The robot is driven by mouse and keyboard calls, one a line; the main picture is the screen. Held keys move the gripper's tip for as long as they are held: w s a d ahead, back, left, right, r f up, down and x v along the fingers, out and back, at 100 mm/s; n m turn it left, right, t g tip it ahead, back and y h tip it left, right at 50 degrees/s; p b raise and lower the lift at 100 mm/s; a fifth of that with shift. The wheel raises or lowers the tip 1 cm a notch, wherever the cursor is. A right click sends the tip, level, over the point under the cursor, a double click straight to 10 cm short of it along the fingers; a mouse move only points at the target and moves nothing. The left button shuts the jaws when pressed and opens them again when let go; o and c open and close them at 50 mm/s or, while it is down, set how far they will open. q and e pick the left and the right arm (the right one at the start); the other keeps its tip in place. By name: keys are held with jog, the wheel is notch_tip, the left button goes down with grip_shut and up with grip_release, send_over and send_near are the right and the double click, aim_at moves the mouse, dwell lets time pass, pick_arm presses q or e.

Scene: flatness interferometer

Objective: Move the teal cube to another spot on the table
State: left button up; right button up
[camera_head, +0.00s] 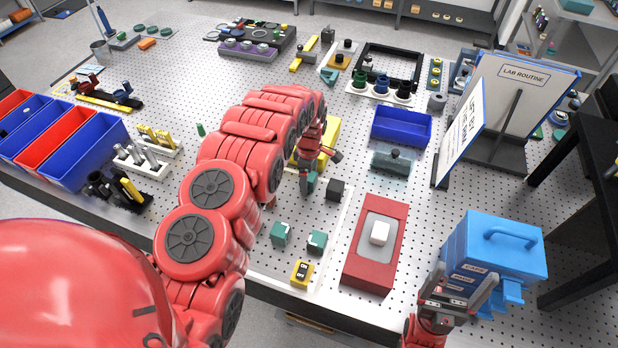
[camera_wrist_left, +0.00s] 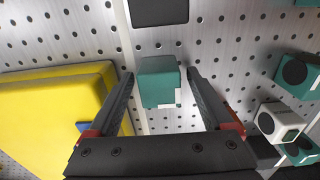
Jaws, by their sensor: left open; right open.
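A teal cube (camera_wrist_left: 160,80) with a small white patch lies on the perforated metal table, between the two fingers of my left gripper (camera_wrist_left: 160,88) in the left wrist view. The fingers are open, with visible gaps on both sides of it. In the head view the cube (camera_head: 309,183) is partly hidden by my left gripper (camera_head: 312,170). Two similar teal cubes with round dark faces (camera_head: 280,234) (camera_head: 317,242) sit nearer the front edge. My right gripper (camera_head: 458,291) is open and empty, in front of the blue toolbox (camera_head: 492,250).
A black cube (camera_head: 335,189) stands just right of the teal cube. A yellow block (camera_head: 330,131) is behind my left gripper. A red box with a white block (camera_head: 375,247), a yellow switch (camera_head: 301,274) and a blue bin (camera_head: 401,127) stand nearby. Bare table shows left of my left arm.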

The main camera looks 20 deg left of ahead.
aim_at(309, 175)
pick_arm(q)
jog(key=shift+r, duration=0.2)
jog(key=shift+r+b, duration=0.55)
jog(key=shift+r, duration=0.15)
notch_tip(309, 175, up, 3)
jog(key=shift+b, duration=0.45)
notch_tip(309, 175, up, 8)
jog(key=p, duration=0.7)
jog(key=shift+f+p, duration=0.25)
jog(key=shift+p, duration=0.05)
